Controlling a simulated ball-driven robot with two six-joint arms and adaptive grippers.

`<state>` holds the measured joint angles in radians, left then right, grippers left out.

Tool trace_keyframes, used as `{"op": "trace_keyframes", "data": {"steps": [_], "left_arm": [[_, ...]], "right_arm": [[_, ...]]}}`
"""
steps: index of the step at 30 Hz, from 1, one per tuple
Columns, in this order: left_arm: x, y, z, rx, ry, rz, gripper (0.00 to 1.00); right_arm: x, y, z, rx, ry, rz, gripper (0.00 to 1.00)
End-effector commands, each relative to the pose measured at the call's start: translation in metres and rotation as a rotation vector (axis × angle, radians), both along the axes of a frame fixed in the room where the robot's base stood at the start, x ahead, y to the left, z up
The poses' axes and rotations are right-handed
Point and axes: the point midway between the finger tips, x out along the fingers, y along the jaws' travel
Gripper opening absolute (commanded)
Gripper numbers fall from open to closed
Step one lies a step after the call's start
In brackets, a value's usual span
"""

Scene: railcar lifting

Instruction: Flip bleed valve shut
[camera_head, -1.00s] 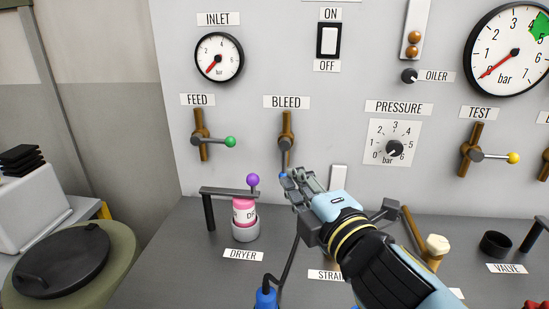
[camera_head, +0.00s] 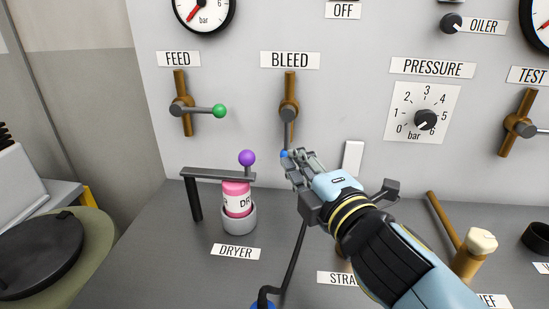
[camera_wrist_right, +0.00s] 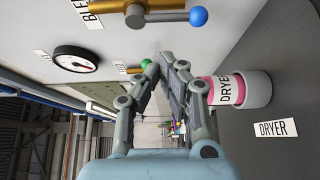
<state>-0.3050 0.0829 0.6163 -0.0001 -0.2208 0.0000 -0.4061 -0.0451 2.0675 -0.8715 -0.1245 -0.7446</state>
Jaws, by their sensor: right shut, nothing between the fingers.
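The bleed valve (camera_head: 289,113) is on the grey panel under its BLEED label. Its brown pipe stands vertical, and its grey lever hangs straight down along the pipe to a blue ball (camera_head: 284,154). My right gripper (camera_head: 293,164) is shut and empty, just right of the blue ball. I cannot tell if they touch in the head view. In the right wrist view the blue ball (camera_wrist_right: 198,17) shows at the top, apart from the fingers (camera_wrist_right: 160,64). My left gripper is not in view.
The feed valve (camera_head: 181,104) has its lever pointing right to a green ball. Below stands a pink dryer canister (camera_head: 236,198) in a grey cup, with a dark bar and purple ball (camera_head: 247,158) over it.

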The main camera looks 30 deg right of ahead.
Motion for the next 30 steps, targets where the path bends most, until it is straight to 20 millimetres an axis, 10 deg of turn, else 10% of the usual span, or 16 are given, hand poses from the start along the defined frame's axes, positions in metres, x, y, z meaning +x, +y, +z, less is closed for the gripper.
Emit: {"op": "trace_keyframes", "data": {"steps": [20, 30], "left_arm": [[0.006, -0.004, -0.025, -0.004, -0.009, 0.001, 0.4], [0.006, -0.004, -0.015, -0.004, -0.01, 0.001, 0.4]], "right_arm": [[0.001, 0.0, -0.026, 0.0, 0.001, 0.0, 0.0], [0.047, -0.005, -0.024, -0.001, -0.001, 0.001, 0.0]]}}
